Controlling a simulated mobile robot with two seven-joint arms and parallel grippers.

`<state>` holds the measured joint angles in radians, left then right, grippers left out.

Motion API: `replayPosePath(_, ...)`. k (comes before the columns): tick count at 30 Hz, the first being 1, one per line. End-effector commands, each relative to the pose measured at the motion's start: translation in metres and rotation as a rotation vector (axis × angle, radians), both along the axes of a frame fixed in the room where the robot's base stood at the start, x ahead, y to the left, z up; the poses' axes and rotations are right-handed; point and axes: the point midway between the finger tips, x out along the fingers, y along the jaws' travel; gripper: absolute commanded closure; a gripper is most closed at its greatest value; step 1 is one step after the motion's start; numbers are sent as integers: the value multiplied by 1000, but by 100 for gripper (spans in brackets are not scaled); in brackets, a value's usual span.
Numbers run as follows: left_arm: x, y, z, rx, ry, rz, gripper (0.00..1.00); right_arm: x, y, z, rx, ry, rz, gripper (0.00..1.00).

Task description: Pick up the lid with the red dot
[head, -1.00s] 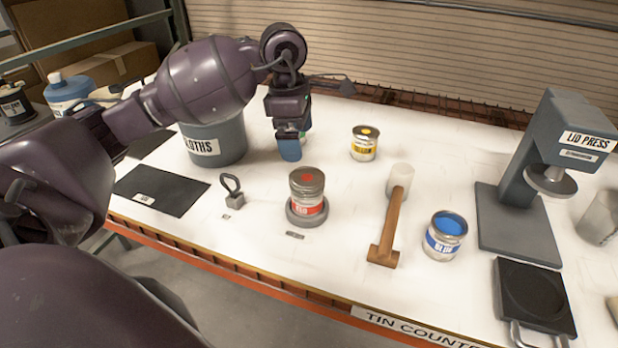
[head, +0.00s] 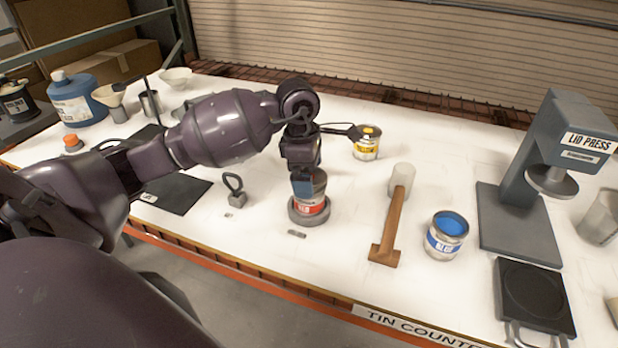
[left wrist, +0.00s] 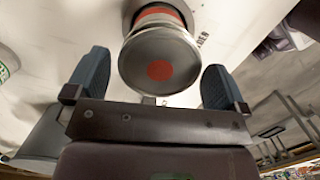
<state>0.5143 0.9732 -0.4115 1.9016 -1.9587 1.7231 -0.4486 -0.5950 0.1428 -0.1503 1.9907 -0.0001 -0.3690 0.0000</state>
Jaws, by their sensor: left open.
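The lid with the red dot (left wrist: 160,48) sits on the red-labelled tin (head: 312,206), which stands in a round grey holder (head: 308,219). In the left wrist view the lid is round and grey, with the dot facing the camera. In the head view my left gripper (head: 308,184) is at the lid and hides most of it. In the left wrist view my left gripper (left wrist: 155,82) is open, with one blue-grey finger on each side of the lid and visible gaps between. My right gripper is not in view.
A yellow-labelled tin (head: 366,143) stands behind, right of my left gripper. A weight with a looped handle (head: 236,192) stands left of the red tin.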

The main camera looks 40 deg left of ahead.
Motion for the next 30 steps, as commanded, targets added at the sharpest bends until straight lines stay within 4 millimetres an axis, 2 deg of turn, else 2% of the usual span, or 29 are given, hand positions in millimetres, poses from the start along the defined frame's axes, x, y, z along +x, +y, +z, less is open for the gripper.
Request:
replayPosePath(4,0,0,0,0,0,0,2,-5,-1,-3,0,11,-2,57)
replayPosePath(9,0,0,0,0,0,0,28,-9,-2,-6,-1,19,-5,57)
replayPosePath(12,0,0,0,0,0,0,40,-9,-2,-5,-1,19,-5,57)
replayPosePath(23,0,0,5,1,-2,0,40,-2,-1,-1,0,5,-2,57)
replayPosePath(26,1,0,14,1,-3,0,40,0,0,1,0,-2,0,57)
replayPosePath(30,1,1,40,2,-5,0,40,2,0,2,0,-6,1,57)
